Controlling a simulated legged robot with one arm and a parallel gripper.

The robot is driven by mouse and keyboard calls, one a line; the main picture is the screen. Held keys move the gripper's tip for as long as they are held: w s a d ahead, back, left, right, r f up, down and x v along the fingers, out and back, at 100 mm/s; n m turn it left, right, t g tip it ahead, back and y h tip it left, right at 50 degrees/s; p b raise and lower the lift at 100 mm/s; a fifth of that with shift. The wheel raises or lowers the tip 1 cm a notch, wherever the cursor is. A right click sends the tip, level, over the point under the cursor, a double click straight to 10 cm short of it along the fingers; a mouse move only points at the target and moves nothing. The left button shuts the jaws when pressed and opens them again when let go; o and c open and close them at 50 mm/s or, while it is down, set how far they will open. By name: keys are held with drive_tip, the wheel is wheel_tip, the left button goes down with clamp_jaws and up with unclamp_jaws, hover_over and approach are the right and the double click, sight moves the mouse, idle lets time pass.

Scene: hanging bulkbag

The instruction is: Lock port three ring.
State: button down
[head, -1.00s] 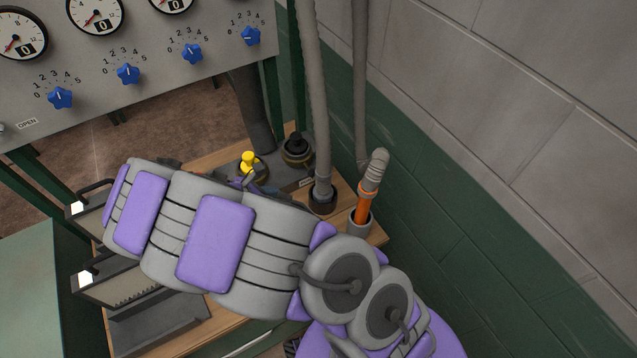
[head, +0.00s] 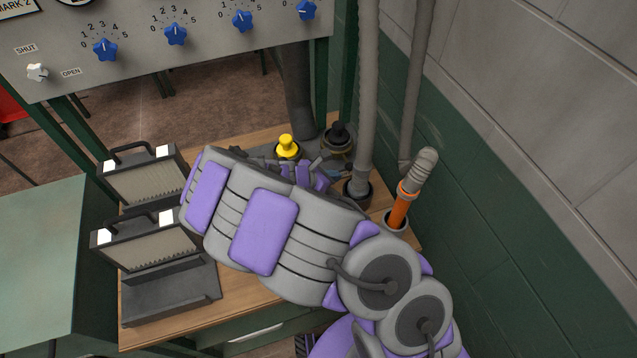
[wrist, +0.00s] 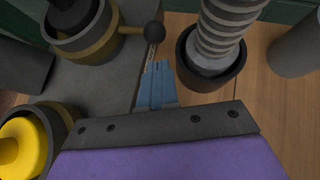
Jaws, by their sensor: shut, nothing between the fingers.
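A port with a black plug (head: 338,135) and a brass-coloured ring (wrist: 88,38) stands at the back of the bench. In the wrist view, a lever with a dark ball knob (wrist: 154,30) sticks out from this ring to the right. A yellow plug (head: 287,147) sits in the port to its left; it also shows in the wrist view (wrist: 20,148). A grey hose (head: 368,90) rises from a dark collar (wrist: 212,60) on the right. My gripper (wrist: 158,72) is shut and empty between that collar and the black-plug port, with its blue tips below the knob. I cannot read which port is three.
A second hose end with an orange band (head: 400,208) stands in a holder by the green and grey wall. Two filter-like units with handles (head: 145,180) stand on the bench's left. The knob panel (head: 200,30) overhangs the back.

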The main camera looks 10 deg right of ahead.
sight(349, 170)
drive_tip(key=shift+w+d+r, duration=0.3)
drive_tip(key=shift+w+d, duration=0.25)
drive_tip(key=shift+d, duration=0.15)
drive_tip(key=shift+d, duration=0.1)
drive_tip(key=shift+d+r+p, duration=0.1)
drive_tip(key=shift+d+p, duration=0.35)
drive_tip(key=shift+d, duration=0.1)
drive_tip(key=shift+d+p, duration=0.85)
drive_tip(key=shift+d, duration=0.25)
